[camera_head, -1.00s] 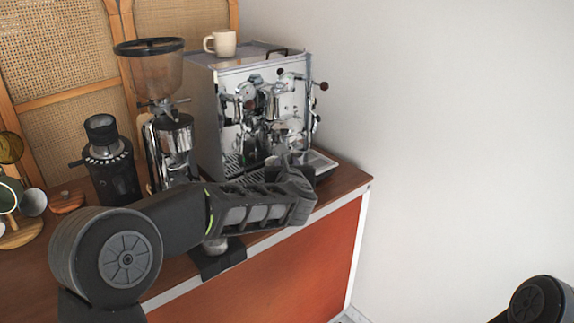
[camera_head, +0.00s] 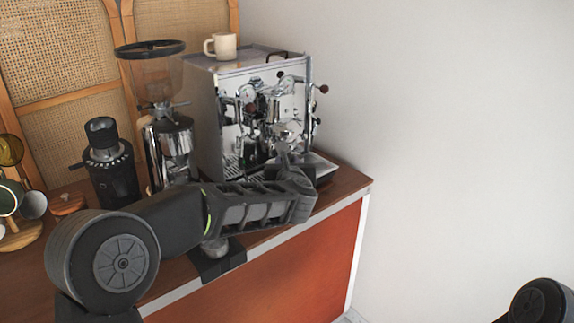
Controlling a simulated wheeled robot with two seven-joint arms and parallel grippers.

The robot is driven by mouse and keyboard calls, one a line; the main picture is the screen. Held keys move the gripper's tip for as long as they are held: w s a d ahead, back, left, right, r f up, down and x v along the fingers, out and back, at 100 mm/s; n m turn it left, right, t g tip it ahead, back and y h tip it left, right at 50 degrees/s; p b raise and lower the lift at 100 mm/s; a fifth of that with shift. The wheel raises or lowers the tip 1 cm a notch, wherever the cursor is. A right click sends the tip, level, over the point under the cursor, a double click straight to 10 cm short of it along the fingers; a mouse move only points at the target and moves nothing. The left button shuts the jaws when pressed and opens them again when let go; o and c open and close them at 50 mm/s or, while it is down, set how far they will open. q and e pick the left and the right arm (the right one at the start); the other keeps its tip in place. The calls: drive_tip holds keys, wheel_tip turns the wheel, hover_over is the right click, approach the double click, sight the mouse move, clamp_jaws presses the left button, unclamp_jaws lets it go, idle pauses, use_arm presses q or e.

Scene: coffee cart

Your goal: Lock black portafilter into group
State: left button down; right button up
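The chrome espresso machine (camera_head: 232,112) stands at the back of the cart, with its group in the middle of its front. My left arm reaches across the counter from the left, and its wrist end is in front of the machine. The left gripper (camera_head: 284,150) points toward the machine below the group; its fingers are small and partly hidden by the wrist, so I cannot tell whether they are open or hold anything. I cannot make out the black portafilter clearly. My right gripper is out of view; only a part of my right arm shows at the lower right.
A grinder with a clear hopper (camera_head: 157,75) and a smaller black grinder (camera_head: 110,165) stand left of the machine. A cream mug (camera_head: 225,46) sits on top of the machine. A black tamping stand (camera_head: 217,262) is at the counter's front edge. The white wall is close on the right.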

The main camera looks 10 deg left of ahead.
use_arm(q)
drive_tip(key=shift+r, duration=0.8)
idle(0.6)
drive_tip(key=shift+w+d, duration=0.1)
drive_tip(key=shift+w+d+n+y, duration=0.15)
drive_tip(key=shift+d+n+y, duration=0.3)
drive_tip(key=shift+y, duration=0.25)
drive_tip(key=shift+d+y, duration=0.15)
drive_tip(key=shift+y, duration=0.15)
drive_tip(key=shift+d+f+n+g, duration=0.1)
drive_tip(key=shift+n+g, duration=0.15)
drive_tip(key=shift+g, duration=0.05)
drive_tip(key=shift+w+d+n+g+y, duration=0.3)
drive_tip(key=shift+d+n+y, duration=0.3)
drive_tip(key=shift+y, duration=0.2)
drive_tip(key=shift+f, duration=0.1)
drive_tip(key=shift+w+d+n+g+y, duration=0.4)
drive_tip(key=shift+d+n+g+y, duration=0.1)
drive_tip(key=shift+d+n+y, duration=0.1)
